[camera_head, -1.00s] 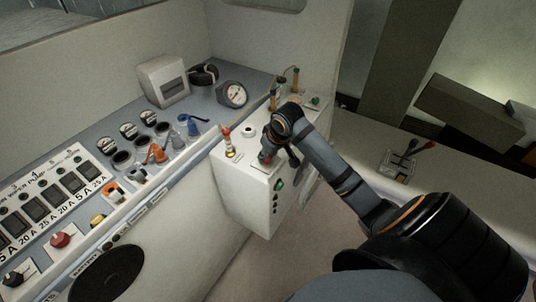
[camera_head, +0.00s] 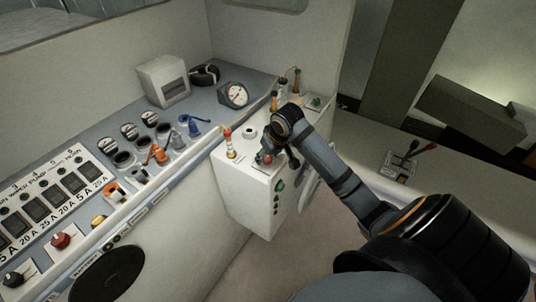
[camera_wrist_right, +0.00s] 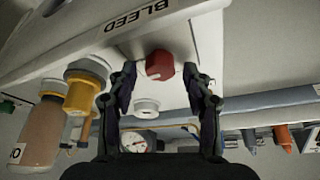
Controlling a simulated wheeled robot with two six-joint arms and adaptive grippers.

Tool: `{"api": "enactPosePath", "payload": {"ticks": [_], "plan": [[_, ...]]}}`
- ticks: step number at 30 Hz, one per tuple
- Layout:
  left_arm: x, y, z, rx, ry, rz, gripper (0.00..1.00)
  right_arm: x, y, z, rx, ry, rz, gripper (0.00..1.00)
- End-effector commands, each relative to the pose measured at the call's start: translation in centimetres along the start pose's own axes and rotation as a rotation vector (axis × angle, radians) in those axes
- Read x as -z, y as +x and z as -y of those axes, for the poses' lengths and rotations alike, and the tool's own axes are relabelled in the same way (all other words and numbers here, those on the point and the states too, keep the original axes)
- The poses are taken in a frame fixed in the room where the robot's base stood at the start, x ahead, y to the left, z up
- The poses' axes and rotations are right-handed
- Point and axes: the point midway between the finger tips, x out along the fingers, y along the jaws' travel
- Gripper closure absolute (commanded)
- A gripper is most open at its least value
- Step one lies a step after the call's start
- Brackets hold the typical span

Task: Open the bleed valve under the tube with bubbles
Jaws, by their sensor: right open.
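A red knob (camera_wrist_right: 160,65) sits on the white box top by the printed word BLEED (camera_wrist_right: 136,12) in the right wrist view. It also shows small in the head view (camera_head: 265,158). My right gripper (camera_wrist_right: 162,88) is open, with one finger to each side of the knob's near end; contact cannot be told. In the head view my right gripper (camera_head: 272,148) is over the box, partly hiding the knob. A brownish tube (camera_wrist_right: 38,135) stands at the left of the wrist view, beside a yellow fitting (camera_wrist_right: 80,115). Bubbles cannot be made out. My left gripper is not in view.
The white box (camera_head: 240,198) carries a red-topped fitting (camera_head: 229,143) and a white cap (camera_head: 249,133). Two slim tubes (camera_head: 275,92) stand behind. A gauge (camera_head: 233,95) and a switch panel (camera_head: 50,200) are at left. Open floor lies below the box.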

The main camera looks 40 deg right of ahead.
Motion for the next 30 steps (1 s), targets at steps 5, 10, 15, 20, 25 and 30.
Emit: {"api": "enactPosePath", "payload": {"ticks": [5, 10, 15, 20, 25, 30], "plan": [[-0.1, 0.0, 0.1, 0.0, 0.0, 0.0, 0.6, 0.0, -1.2, -0.1, -0.001, -0.002, -0.001, 0.5], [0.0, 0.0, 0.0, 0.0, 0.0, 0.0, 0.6, 0.1, -5.2, -0.2, -0.007, -0.006, -0.002, 0.5], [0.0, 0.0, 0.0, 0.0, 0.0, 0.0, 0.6, 0.1, -9.2, -0.2, -0.007, -0.004, -0.003, 0.5], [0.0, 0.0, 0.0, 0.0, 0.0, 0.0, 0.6, 0.1, -11.3, -0.1, -0.004, -0.002, -0.001, 0.5], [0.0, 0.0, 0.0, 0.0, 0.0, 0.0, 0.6, 0.1, -12.0, 0.0, 0.0, 0.0, 0.001, 0.5], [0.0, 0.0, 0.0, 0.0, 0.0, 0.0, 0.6, 0.1, -12.0, 0.0, 0.001, 0.0, 0.001, 0.5]]}}
